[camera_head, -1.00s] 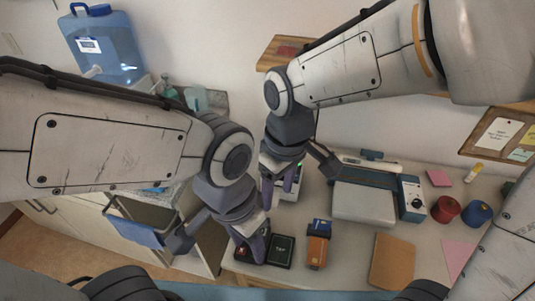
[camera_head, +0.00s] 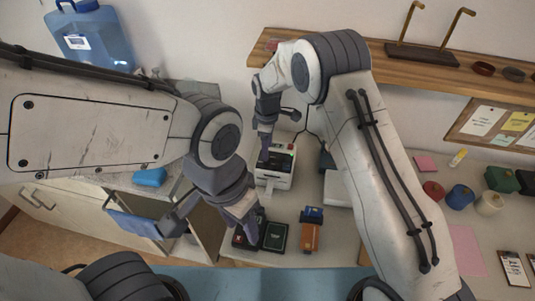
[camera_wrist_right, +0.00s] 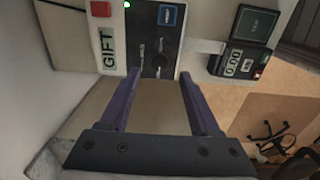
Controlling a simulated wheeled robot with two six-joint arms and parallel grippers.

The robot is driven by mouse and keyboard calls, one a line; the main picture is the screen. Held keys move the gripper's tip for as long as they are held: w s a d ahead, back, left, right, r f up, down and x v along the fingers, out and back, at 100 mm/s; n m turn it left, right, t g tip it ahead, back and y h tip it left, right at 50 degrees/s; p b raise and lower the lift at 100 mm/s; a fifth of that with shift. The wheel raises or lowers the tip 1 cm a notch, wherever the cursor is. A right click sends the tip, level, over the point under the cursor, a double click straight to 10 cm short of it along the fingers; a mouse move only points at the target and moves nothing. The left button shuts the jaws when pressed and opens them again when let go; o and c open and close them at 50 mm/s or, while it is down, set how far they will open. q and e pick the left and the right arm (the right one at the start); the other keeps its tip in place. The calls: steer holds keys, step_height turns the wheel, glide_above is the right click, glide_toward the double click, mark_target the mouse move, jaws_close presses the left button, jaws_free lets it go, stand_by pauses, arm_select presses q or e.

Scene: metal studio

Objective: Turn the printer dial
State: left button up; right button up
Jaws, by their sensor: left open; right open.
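The printer (camera_head: 274,179) is a small white box with a green light, standing on the counter below my right gripper (camera_head: 265,158). In the right wrist view, its dark front panel carries the dial (camera_wrist_right: 158,62), a round dark knob. My right gripper (camera_wrist_right: 160,76) is open and empty there, its two fingertips pointing at the panel on either side of the dial's lower part. I cannot tell whether they touch. My left gripper (camera_head: 212,226) is open and empty, in front of and to the left of the printer.
A card reader (camera_wrist_right: 238,62) and green-black box (camera_head: 273,236) are close by. An orange-brown item (camera_head: 310,236) stands to the right. A wooden shelf (camera_head: 420,68) runs behind.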

steer(key=shift+f+p, duration=0.55)
steer(key=shift+f, duration=1.85)
jaws_close()
